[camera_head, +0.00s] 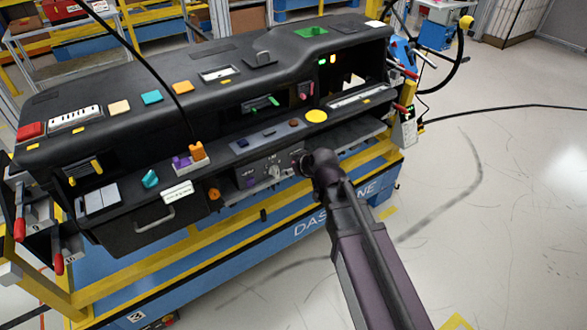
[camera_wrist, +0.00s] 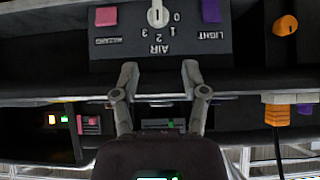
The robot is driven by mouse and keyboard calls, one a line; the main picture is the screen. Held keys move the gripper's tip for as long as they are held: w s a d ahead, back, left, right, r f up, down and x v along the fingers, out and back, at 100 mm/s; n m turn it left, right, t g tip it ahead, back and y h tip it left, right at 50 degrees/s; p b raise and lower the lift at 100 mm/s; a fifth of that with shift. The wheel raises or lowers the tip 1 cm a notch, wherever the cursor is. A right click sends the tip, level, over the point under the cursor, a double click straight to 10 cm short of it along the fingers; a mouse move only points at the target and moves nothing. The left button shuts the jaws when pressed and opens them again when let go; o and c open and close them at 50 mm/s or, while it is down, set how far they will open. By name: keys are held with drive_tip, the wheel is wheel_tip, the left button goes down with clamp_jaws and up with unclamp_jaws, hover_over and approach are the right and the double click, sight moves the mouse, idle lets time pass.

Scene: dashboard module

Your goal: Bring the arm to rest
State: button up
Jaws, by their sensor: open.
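My arm reaches in from the bottom right of the head view, its end in front of the dashboard module (camera_head: 225,120). My gripper (camera_wrist: 160,72) is open and empty in the wrist view, its two fingers spread apart. In the head view my wrist largely hides the fingers. In the wrist view, which is upside down, a dark panel lies beyond the fingertips. It carries a white rotary knob (camera_wrist: 157,14) marked AIR, a pink button (camera_wrist: 106,16) and a purple button (camera_wrist: 210,11). I see no contact between fingers and panel.
An orange knob (camera_head: 214,193) sits left of the panel, with a drawer handle (camera_head: 154,219) farther left. Red-handled clamps (camera_head: 19,229) stick out at the module's ends. A yellow and blue frame (camera_head: 240,255) carries the module. Open floor (camera_head: 500,190) lies to the right.

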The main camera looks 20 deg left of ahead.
drive_tip(key=s+d+f+m+g+h, duration=0.1)
drive_tip(key=s+d+m+g+h, duration=0.1)
drive_tip(key=d, duration=1)
drive_tip(key=s+d+f+m+g+h, duration=0.2)
drive_tip(key=s+d+m, duration=0.2)
drive_tip(key=d, duration=0.8)
drive_tip(key=s+d+f+m+g+h, duration=0.2)
drive_tip(key=s+d+m, duration=0.1)
drive_tip(key=d, duration=0.9)
drive_tip(key=shift+s+f+m+h, duration=0.15)
drive_tip(key=shift+s+m+h, duration=0.15)
drive_tip(key=shift+m+h, duration=0.1)
